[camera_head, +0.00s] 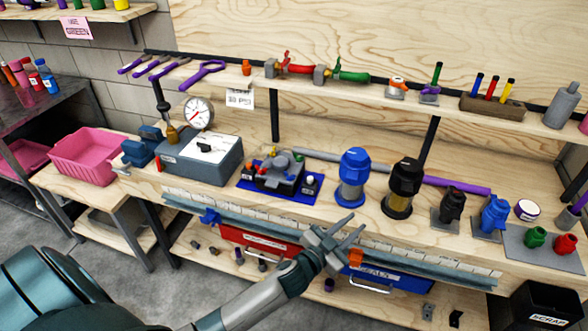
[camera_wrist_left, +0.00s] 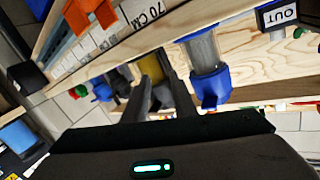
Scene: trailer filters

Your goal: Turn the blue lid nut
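The blue lid nut (camera_head: 354,160) sits on top of a clear filter housing (camera_head: 349,193) that stands upright on the bench. In the left wrist view the scene is turned over, and the blue lid (camera_wrist_left: 210,87) shows right of the fingers. My left gripper (camera_head: 354,227) is in front of the bench's front edge, apart from the blue lid. Its fingers (camera_wrist_left: 158,85) are spread with nothing held between them. Behind them in the wrist view is a black-lidded filter with a yellow body, partly hidden. My right gripper is not in view.
The black-lidded filter (camera_head: 404,178) stands right of the blue one. A pump on a blue mat (camera_head: 256,190) is to its left. A purple-and-grey pipe (camera_head: 440,183) lies behind. A ruler strip (camera_head: 400,254) runs along the front edge, with drawers (camera_head: 262,245) below.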

